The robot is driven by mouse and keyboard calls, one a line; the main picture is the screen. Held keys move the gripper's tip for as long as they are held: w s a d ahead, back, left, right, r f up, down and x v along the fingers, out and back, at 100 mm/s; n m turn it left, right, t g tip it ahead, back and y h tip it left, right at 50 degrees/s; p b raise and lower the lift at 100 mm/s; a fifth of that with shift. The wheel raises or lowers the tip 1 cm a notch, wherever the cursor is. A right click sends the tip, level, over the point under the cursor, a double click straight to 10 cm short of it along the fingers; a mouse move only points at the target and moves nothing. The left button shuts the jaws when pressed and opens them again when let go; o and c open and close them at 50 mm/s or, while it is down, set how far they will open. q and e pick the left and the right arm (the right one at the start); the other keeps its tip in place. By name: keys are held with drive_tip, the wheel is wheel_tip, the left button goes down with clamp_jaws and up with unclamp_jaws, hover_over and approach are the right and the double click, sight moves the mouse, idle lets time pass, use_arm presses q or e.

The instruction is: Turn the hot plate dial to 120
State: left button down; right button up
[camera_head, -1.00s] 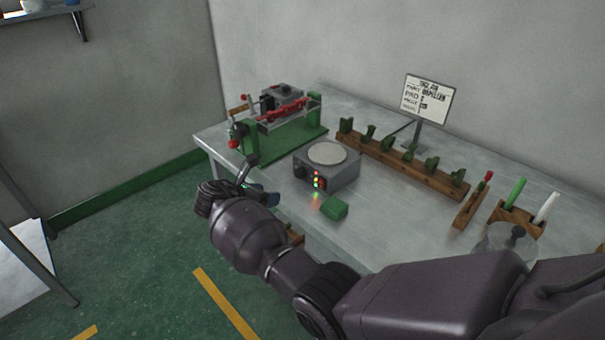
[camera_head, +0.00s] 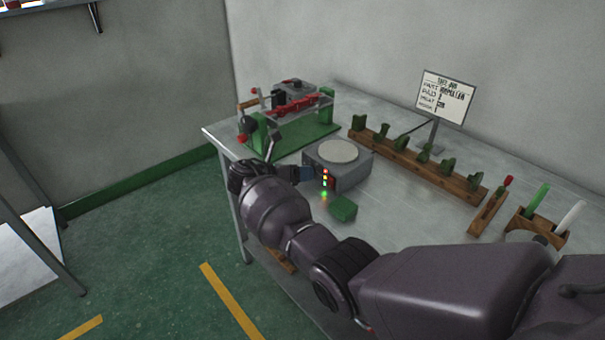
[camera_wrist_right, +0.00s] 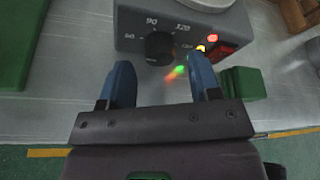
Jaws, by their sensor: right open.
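The hot plate (camera_head: 350,172) is a grey box with a round pale top, standing on the metal table. Its black dial (camera_wrist_right: 159,46) shows on the front face in the right wrist view, with printed numbers including 90 and 120 around it. Coloured lights and a red switch (camera_wrist_right: 224,50) sit right of the dial. My right gripper (camera_wrist_right: 163,78) is open, with its two blue fingers on either side of the dial's line and the dial just beyond the tips. In the head view the right gripper (camera_head: 303,174) is beside the hot plate's front left, hiding the dial. My left gripper is not in view.
A green block (camera_head: 343,208) lies just in front of the hot plate. A green-based fixture (camera_head: 310,135) stands behind left. A wooden rack (camera_head: 415,163) with green pieces runs along the right, below a sign (camera_head: 445,98). A penholder (camera_head: 537,228) stands at far right.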

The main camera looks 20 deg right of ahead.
drive_tip(key=shift+x, duration=0.8)
drive_tip(key=shift+r, duration=0.1)
drive_tip(key=c, duration=0.9)
drive_tip(key=shift+r+m+p, duration=0.1)
drive_tip(key=shift+m+p, duration=0.2)
drive_tip(key=shift+r+m+t+p, duration=0.1)
drive_tip(key=shift+m+t+p, duration=0.3)
drive_tip(key=shift+p, duration=0.15)
drive_tip(key=shift+s+m+t+y+p, duration=0.1)
drive_tip(key=shift+m+t+y+p, duration=0.2)
drive_tip(key=shift+m+t+p, duration=0.35)
drive_tip(key=shift+f+m+t+y+p, duration=0.25)
drive_tip(key=shift+m+t+p, duration=0.3)
drive_tip(key=shift+m, duration=0.6)
